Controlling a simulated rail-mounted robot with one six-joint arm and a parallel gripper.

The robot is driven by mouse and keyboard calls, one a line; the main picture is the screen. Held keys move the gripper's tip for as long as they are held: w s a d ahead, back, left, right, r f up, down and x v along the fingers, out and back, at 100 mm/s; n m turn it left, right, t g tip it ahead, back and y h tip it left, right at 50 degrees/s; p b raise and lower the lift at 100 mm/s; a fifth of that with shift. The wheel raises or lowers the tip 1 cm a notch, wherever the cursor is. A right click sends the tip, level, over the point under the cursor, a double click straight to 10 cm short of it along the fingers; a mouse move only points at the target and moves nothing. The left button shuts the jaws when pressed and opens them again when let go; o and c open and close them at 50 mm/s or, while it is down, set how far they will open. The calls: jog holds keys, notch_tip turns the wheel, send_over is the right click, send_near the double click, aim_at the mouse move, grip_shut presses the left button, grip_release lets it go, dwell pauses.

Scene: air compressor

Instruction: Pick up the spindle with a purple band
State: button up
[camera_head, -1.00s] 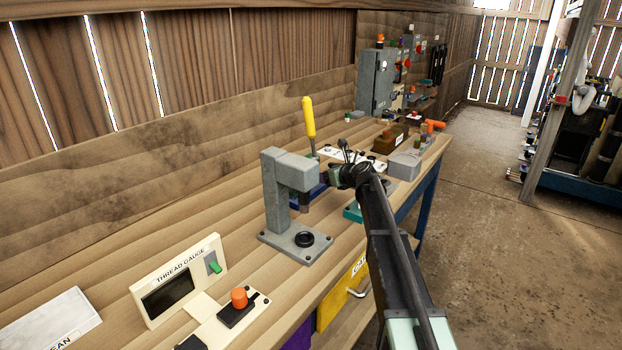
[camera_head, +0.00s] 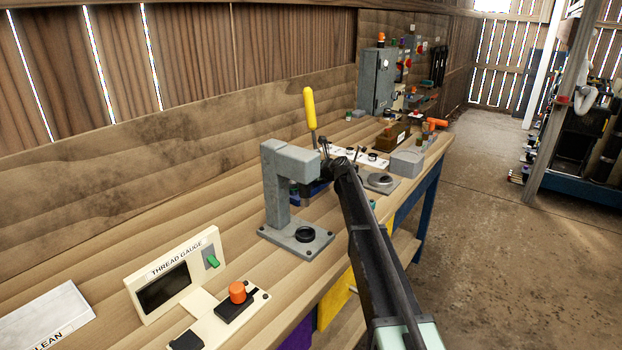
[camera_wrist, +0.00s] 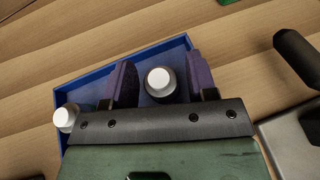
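In the wrist view, a spindle (camera_wrist: 159,82) with a white round top and dark body stands in a blue tray (camera_wrist: 95,86), between the fingers of my gripper (camera_wrist: 161,78). The fingers are open, one on each side of it, with small gaps visible. No purple band can be made out on it from above; the finger pads themselves look dark purple. A second white-topped spindle (camera_wrist: 65,118) stands at the tray's left edge, its body partly hidden by my gripper. In the head view, my arm and the grey press hide most of the blue tray (camera_head: 318,187).
The grey press stand (camera_head: 278,190) is close to my gripper on the left. A yellow-handled tool (camera_head: 310,108) rises behind it. A grey box (camera_head: 406,162) and a grey round-topped base (camera_head: 380,181) are to the right. The thread gauge (camera_head: 172,275) is at the front left.

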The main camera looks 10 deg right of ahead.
jog(key=c, duration=0.8)
jog(key=shift+c, duration=0.2)
jog(key=shift+r, duration=0.1)
